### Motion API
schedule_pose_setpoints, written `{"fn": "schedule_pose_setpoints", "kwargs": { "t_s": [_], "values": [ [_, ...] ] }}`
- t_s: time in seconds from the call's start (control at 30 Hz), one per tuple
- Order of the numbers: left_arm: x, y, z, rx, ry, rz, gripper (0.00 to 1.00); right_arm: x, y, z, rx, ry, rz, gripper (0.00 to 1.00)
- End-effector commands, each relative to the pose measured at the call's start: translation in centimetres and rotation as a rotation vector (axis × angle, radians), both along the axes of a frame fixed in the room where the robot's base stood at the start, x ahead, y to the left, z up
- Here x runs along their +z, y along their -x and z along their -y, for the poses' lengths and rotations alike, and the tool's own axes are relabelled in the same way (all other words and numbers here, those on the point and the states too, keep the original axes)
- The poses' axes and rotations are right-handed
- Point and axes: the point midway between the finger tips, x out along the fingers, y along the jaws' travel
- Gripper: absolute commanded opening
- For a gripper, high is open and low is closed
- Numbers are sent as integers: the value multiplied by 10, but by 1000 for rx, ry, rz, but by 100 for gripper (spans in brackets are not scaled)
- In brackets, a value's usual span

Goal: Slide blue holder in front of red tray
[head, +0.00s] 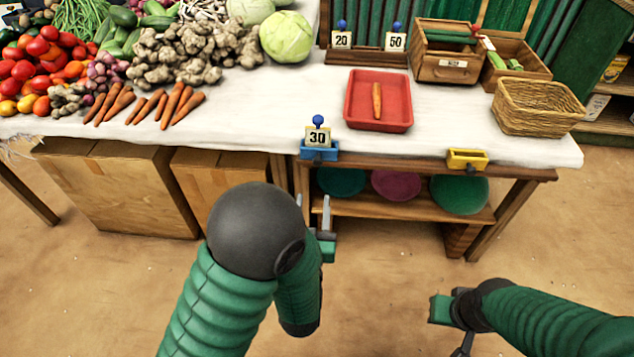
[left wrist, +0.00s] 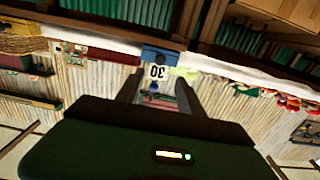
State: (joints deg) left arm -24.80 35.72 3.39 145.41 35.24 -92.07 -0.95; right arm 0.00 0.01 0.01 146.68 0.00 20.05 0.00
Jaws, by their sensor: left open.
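The blue holder (head: 319,155) sits at the table's front edge, left of and nearer than the red tray (head: 378,118). It carries a "30" card (head: 318,138) with a blue knob on top. The tray holds one carrot (head: 377,100). My left gripper (head: 318,208) is open and empty, below and in front of the holder, apart from it. In the left wrist view the blue holder (left wrist: 161,54) appears upside down beyond and between the open fingers (left wrist: 160,84). My right gripper (head: 452,325) is low at the right, away from the table; its jaw opening is unclear.
A yellow holder (head: 467,159) sits at the front edge to the right. A wicker basket (head: 540,108) and wooden boxes (head: 443,62) stand beyond. A card rack (head: 367,57) with "20" and "50" is behind the tray. Carrots (head: 183,103) and vegetables lie left. Cloth in front of the tray is clear.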

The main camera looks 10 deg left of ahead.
Motion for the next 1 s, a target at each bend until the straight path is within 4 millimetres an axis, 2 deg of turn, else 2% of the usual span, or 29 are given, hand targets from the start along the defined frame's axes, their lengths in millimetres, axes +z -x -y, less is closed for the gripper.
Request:
{"fn": "schedule_pose_setpoints", "kwargs": {
  "t_s": [0.03, 0.1, 0.3, 0.43, 0.6, 0.83, 1.0],
  "values": [
    [-8, -6, -2, 1, 3, 8, 45, -21, 0, 0, 0, 0, -1, 0],
    [-1, -27, -5, 3, 2, 5, 45, -13, 0, 0, 0, 0, 0, 0],
    [-2, -78, -11, 1, 0, 4, 45, -24, 0, 0, 0, 0, 1, 0],
    [-1, -101, -14, 1, 0, 2, 45, -29, 0, 0, 0, 0, 0, 0],
    [0, -114, -15, -2, -1, 0, 45, -31, 0, 0, 0, 0, 0, 0],
    [1, -114, -15, -2, -1, 0, 45, -31, 0, 0, 0, 0, 0, 0],
    [1, -114, -15, -2, -1, 0, 22, -31, 0, 0, 0, 0, 0, 0]
  ]
}}
